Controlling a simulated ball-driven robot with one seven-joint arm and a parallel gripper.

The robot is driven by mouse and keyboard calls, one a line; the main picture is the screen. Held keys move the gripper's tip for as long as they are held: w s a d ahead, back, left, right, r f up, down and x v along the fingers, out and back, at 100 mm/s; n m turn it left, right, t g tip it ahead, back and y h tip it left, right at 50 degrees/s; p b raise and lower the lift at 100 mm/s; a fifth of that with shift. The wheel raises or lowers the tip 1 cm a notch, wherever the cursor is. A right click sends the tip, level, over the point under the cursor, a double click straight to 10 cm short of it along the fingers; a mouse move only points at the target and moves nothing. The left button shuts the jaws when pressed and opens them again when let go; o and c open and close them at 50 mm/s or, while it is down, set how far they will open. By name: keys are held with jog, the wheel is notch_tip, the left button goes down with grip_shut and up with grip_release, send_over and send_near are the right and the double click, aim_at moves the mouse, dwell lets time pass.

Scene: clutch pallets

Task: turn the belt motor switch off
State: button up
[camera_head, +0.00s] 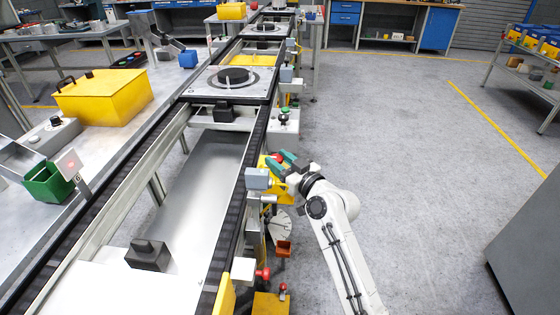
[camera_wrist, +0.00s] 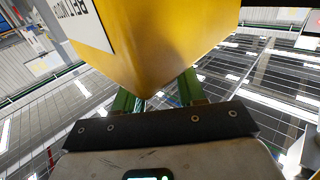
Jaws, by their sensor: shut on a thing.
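The belt motor switch has a yellow housing (camera_head: 280,192) on the right side of the conveyor, with a bit of red (camera_head: 275,157) showing by my fingertips. In the wrist view the yellow housing (camera_wrist: 165,40) fills the top centre, and a white label with dark lettering, partly cut off, is on its left face. My gripper (camera_head: 281,163), with green fingers, reaches the switch from the right and is shut on its handle. In the wrist view the fingers pass behind the housing's lower edge, so the handle and its exact angle are hidden.
A grey box (camera_head: 257,179) on the conveyor's side is close left of my gripper. A green-topped button box (camera_head: 285,122) is beyond it. A red knob (camera_head: 263,274) and an orange-brown block (camera_head: 284,248) are nearer. The floor (camera_head: 420,180) to the right is clear.

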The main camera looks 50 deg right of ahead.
jog(key=shift+c, duration=0.6)
